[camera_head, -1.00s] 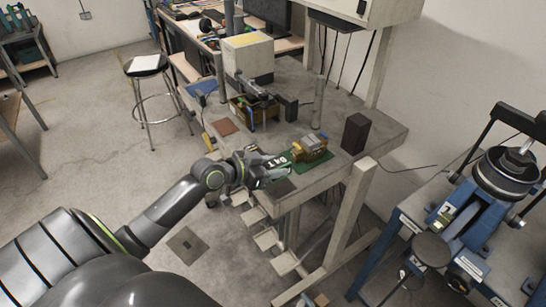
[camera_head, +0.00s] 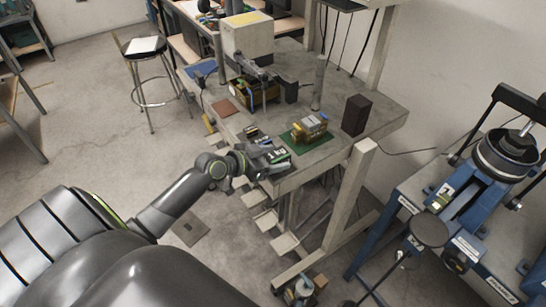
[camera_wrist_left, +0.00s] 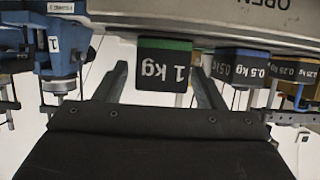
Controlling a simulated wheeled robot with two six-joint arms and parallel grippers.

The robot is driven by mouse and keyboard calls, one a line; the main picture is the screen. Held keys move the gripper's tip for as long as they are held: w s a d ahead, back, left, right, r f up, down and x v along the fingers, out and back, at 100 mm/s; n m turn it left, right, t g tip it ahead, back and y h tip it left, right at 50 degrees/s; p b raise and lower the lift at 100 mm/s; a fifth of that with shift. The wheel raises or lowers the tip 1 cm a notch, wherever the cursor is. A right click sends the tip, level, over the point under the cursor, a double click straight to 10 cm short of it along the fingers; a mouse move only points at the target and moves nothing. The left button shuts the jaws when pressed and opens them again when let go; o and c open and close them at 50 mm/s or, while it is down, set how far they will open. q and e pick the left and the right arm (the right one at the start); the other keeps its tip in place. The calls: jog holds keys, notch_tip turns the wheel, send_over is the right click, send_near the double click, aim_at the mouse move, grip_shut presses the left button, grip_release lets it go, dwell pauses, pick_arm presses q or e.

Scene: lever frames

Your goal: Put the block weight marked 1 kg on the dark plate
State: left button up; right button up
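The block weight marked 1 kg (camera_wrist_left: 164,64), black with a green band, is in the middle of the left wrist view, its marking upside down. It also shows in the head view (camera_head: 278,155) at the near left edge of the bench. My left gripper (camera_wrist_left: 163,80) has one finger on each side of the block; the fingers are spread, with a gap visible at the left. In the head view my left gripper (camera_head: 268,160) is at the bench edge. I cannot make out the dark plate now; the gripper and arm may cover it. My right gripper is not in view.
Blocks marked 0.5 kg (camera_wrist_left: 248,66) and 0.25 kg (camera_wrist_left: 297,72) stand right of the 1 kg block. On the bench (camera_head: 330,160) are a brass-coloured device (camera_head: 310,128) on a green mat, a dark upright block (camera_head: 356,114) and a reddish-brown plate (camera_head: 224,108).

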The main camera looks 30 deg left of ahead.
pick_arm(q)
jog(key=shift+r, duration=0.15)
jog(key=shift+s+a, duration=0.15)
jog(key=shift+s, duration=0.1)
jog(key=v, duration=1.1)
jog(key=shift+s+r+b, duration=0.15)
jog(key=shift+r+b, duration=0.05)
jog(key=shift+b, duration=0.25)
jog(key=shift+a, duration=0.1)
